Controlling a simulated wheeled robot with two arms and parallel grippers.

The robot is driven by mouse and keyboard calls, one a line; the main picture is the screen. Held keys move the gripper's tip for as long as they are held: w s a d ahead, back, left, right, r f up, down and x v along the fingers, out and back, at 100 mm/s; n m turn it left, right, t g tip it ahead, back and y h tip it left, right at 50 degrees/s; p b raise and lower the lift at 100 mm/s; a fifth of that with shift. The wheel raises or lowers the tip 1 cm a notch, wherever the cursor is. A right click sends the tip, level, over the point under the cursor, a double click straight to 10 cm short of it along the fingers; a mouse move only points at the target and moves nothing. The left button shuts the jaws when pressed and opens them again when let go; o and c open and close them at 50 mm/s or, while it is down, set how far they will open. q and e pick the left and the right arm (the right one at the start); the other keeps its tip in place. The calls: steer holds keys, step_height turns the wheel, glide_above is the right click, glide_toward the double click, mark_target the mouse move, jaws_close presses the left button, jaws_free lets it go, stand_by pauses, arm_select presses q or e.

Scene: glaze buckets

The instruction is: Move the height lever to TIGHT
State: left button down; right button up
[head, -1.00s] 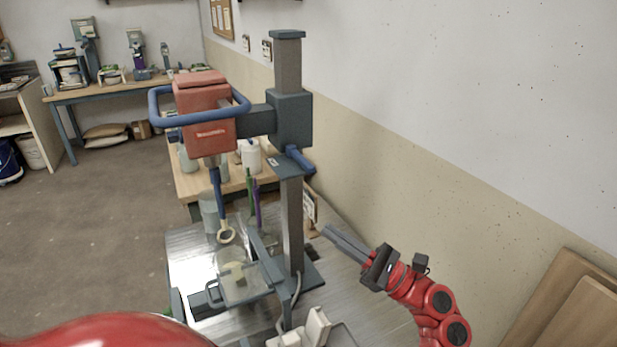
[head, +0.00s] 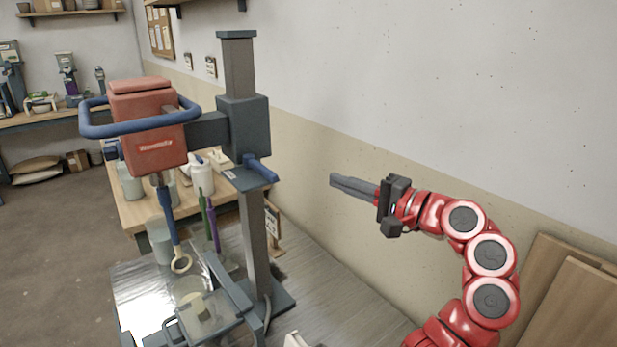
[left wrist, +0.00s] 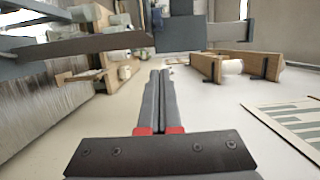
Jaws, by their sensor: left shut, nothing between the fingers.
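The height lever (head: 260,168) is a short blue handle on the carriage (head: 243,125) of the mixer's grey column (head: 253,235). It points toward the lower right. The small label plate (head: 240,180) beside it is too small to read. The red mixer head (head: 147,125) with its blue loop handle is on the left of the column. My left gripper (head: 335,182) is shut and empty, to the right of the lever at about its height and apart from it. Its closed fingers also show in the left wrist view (left wrist: 160,80). My right gripper is not in view.
A wooden bench (head: 140,212) with several bottles stands behind. The wall (head: 420,90) runs along the right. Boards (head: 570,300) lean at the lower right.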

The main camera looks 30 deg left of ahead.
mark_target(260, 169)
arm_select(q)
steer(key=s+a+p, duration=0.2)
steer(key=a+p, duration=0.1)
steer(key=a, duration=0.8)
steer(key=shift+s+p, duration=0.15)
steer(key=shift+p, duration=0.25)
